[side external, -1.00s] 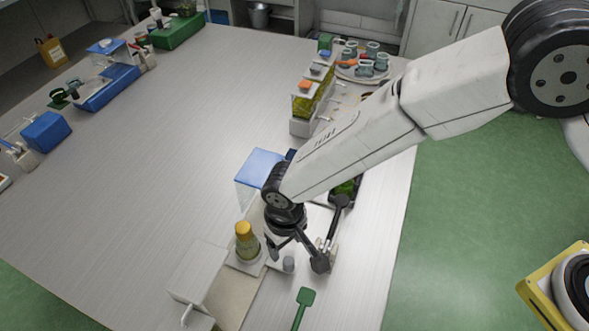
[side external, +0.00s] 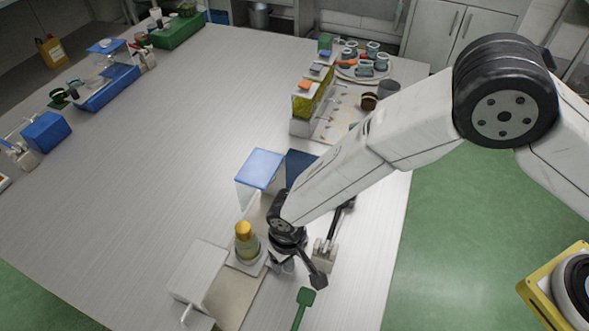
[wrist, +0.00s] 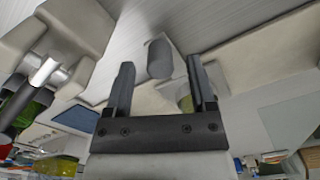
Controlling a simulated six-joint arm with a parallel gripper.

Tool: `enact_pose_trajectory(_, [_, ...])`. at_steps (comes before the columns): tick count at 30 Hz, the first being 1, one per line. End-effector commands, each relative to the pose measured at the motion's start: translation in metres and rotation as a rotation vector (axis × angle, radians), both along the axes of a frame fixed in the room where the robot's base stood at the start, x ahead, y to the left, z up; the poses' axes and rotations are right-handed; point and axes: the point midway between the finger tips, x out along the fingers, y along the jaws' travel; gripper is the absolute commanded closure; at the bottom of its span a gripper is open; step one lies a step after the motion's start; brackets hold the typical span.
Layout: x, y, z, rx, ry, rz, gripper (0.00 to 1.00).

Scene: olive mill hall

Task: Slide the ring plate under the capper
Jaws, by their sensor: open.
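The ring plate (side external: 233,262) is a pale plate on the beige track (side external: 239,292). A bottle with a yellow cap (side external: 247,246) stands upright on it. A grey cylindrical knob (wrist: 158,58) stands beside the bottle, apparently on the plate's side. My gripper (side external: 297,272) is low over the knob and open; in the wrist view the knob is between the two fingers of my gripper (wrist: 160,64), with gaps visible. The white housing with a lever (side external: 198,272), at the track's near left, may be the capper; I cannot tell for sure.
A clear box with a blue lid (side external: 260,168) stands behind the bottle. A pale block with a dark lever (side external: 325,258) is close on the right. The table's left middle is clear.

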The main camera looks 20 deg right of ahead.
Motion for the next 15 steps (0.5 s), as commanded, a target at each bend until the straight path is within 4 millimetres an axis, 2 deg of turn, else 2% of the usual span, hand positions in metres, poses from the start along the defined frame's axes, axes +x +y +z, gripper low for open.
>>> enact_pose_trajectory(6, [0.000, 0.000, -0.013, 0.000, 0.000, 0.000, 0.29])
enact_pose_trajectory(15, [0.000, 0.000, -0.016, 0.000, 0.000, 0.000, 0.29])
